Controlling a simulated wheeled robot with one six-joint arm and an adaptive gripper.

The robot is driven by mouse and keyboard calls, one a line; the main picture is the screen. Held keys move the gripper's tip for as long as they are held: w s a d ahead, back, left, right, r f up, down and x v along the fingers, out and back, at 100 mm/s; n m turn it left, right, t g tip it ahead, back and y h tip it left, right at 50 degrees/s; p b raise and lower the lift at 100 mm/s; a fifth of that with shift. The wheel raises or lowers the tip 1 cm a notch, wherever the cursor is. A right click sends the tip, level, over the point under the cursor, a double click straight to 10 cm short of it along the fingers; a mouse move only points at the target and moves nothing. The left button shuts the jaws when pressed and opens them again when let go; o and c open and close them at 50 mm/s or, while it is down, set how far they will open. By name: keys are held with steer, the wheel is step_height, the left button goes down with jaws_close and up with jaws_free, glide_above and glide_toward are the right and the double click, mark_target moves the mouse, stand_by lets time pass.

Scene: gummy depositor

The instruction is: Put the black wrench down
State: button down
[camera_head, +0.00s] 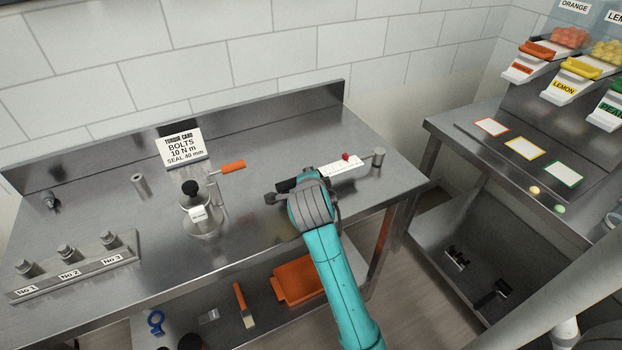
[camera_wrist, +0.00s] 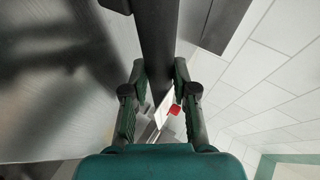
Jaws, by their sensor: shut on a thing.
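The black wrench (camera_wrist: 157,40) runs up the middle of the wrist view, between the fingers of my gripper (camera_wrist: 158,78), which is shut on it. In the head view, dark parts of the wrench (camera_head: 271,198) show just left of my wrist, over the right half of the steel bench (camera_head: 250,245). My wrist hides the fingertips and most of the wrench there. I cannot tell whether the wrench touches the bench top.
A numbered nozzle rack (camera_head: 75,265) is far left.

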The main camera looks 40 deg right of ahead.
steer(key=shift+f, duration=0.2)
steer(key=c, duration=0.9)
jaws_free()
steer(key=shift+r, duration=0.1)
steer(key=v, duration=1.2)
